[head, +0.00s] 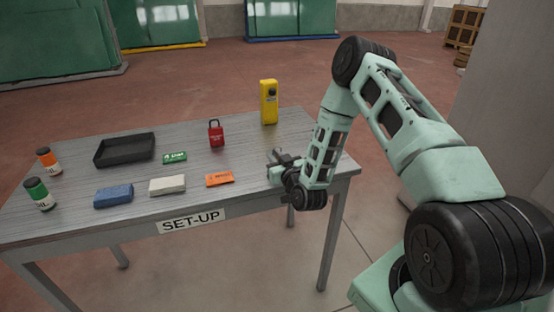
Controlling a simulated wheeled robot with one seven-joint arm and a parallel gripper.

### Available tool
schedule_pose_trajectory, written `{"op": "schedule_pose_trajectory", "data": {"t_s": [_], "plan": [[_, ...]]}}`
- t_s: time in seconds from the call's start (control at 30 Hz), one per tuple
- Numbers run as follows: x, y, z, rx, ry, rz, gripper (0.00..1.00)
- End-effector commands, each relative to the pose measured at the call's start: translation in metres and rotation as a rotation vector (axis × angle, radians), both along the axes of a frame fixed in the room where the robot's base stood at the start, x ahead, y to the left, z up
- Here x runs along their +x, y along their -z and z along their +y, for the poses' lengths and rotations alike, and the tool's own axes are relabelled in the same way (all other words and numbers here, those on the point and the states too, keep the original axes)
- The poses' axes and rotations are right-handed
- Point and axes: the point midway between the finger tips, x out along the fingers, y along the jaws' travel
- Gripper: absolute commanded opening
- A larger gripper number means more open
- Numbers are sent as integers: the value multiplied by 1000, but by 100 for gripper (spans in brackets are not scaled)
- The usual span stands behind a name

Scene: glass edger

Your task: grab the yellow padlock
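No yellow padlock shows in the head view. The one padlock in sight is a red padlock (216,134) with a dark shackle, upright near the middle of the table. A yellow handheld device (268,103) with a dark round spot on its face stands upright at the table's back right. My gripper (275,156) is over the right part of the table, right of the red padlock and nearer the front than the yellow device. Its small fingers look apart with nothing between them, and it touches neither object.
The grey table (120,222) carries a black tray (125,150), a green box (174,157), an orange packet (220,178), a white block (167,185), a blue block (114,196), an orange-capped bottle (48,161) and a green-capped bottle (39,193). The tabletop around the yellow device is clear.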

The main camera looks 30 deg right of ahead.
Motion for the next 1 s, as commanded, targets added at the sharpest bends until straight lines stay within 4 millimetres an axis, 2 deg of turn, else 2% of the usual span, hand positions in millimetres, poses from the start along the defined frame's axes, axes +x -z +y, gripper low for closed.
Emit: {"op": "schedule_pose_trajectory", "data": {"t_s": [0.2,0.23,0.3,0.73,0.87,1.0], "plan": [[1,1,0,0,0,1,16],[1,1,0,0,0,1,13],[1,0,0,0,0,1,0],[1,-3,0,0,0,-1,0],[2,-12,0,-1,0,-2,0],[1,-30,0,-2,-1,-4,0]]}}
